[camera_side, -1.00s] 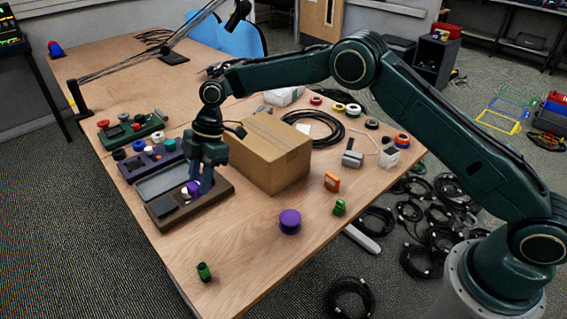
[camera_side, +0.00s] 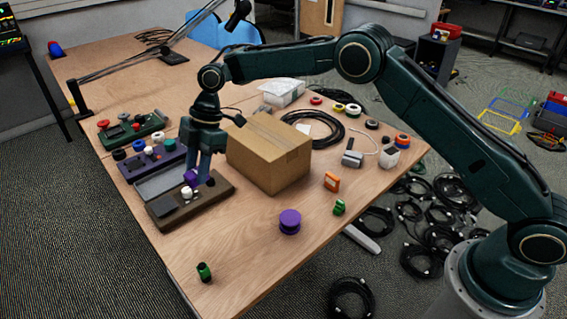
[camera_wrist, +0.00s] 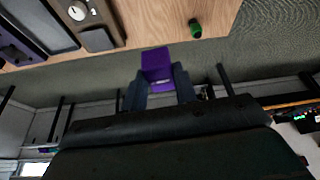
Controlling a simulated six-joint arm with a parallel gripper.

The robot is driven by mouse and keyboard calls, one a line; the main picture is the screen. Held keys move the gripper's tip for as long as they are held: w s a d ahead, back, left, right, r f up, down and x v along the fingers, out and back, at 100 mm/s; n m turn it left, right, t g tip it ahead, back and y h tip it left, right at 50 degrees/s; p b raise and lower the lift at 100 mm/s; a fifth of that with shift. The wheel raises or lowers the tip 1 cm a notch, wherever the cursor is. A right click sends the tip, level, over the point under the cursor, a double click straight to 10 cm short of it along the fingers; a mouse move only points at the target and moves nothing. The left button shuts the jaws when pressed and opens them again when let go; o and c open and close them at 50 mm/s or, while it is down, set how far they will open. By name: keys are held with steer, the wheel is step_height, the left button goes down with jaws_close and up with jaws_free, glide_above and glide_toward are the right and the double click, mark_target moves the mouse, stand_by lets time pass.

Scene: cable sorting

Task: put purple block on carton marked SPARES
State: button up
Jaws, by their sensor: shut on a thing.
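My gripper (camera_side: 198,176) is shut on the purple block (camera_side: 190,177), just above the brown tray. In the wrist view the purple block (camera_wrist: 157,65) sits between the fingertips (camera_wrist: 158,82), clear of the table. The brown cardboard carton (camera_side: 262,160) stands to the right of my gripper, closed, with tape along its top. No marking on it can be read in this view.
The brown tray (camera_side: 222,190) holds a white knob (camera_side: 186,192). A purple cylinder (camera_side: 289,222) and a green piece (camera_side: 204,272) stand in front on mostly clear tabletop. A coiled black cable (camera_side: 325,130) and a white box (camera_side: 284,93) lie behind the carton.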

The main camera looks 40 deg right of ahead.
steer(key=w+d+r+m+t, duration=0.1)
steer(key=w+d+r+m, duration=0.15)
steer(key=d, duration=0.25)
steer(key=w+d+r+m+t+h, duration=0.1)
steer(key=w+d+r+m, duration=0.1)
steer(key=d+m, duration=0.2)
steer(key=w+d+r+m+t, duration=0.1)
steer(key=w+d+r+m, duration=0.15)
steer(key=d, duration=0.25)
step_height(320, 180, up, 7)
steer(key=m+t+h, duration=0.2)
steer(key=m+h, duration=0.2)
steer(key=m, duration=0.6)
glide_above(270, 136)
steer(key=s, duration=0.1)
steer(key=shift+s+d+r, duration=0.1)
steer(key=shift+s+d, duration=0.05)
steer(key=shift+s, duration=0.1)
step_height(270, 136, down, 20)
steer(key=o, duration=1)
steer(key=shift+c, duration=0.2)
